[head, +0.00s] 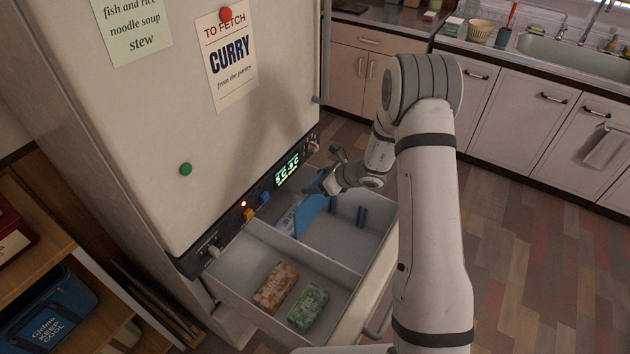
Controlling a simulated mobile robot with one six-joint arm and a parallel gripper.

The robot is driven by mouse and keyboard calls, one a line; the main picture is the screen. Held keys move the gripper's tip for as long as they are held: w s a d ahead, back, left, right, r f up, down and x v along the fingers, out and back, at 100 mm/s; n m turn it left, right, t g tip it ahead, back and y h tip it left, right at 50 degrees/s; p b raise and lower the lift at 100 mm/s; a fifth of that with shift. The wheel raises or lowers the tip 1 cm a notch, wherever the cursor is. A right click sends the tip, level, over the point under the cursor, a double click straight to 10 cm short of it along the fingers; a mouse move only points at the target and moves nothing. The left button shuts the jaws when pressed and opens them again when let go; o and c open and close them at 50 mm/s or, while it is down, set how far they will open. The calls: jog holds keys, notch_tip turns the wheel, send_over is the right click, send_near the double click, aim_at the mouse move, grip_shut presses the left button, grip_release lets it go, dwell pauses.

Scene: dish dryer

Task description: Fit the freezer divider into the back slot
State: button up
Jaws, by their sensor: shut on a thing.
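The freezer drawer (345,318) is pulled out below the fridge door. The blue freezer divider (311,214) stands tilted in the drawer's right-hand compartment, close to the fridge. My gripper (320,188) is at the divider's upper edge and shut on it. The fingertips are small and partly hidden by the wrist. The back slot itself cannot be made out behind the divider, and I cannot tell whether the divider's lower edge touches the drawer floor.
A grey partition (300,258) splits the drawer. An orange packet (276,287) and a green packet (308,305) lie in the left compartment. A pale packet (287,221) lies behind the divider. The control panel (275,182) overhangs the drawer's back. The right compartment's middle is clear.

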jog(key=shift+d+f+b, duration=0.1)
jog(key=shift+f+b, duration=0.35)
jog(key=shift+b, duration=0.1)
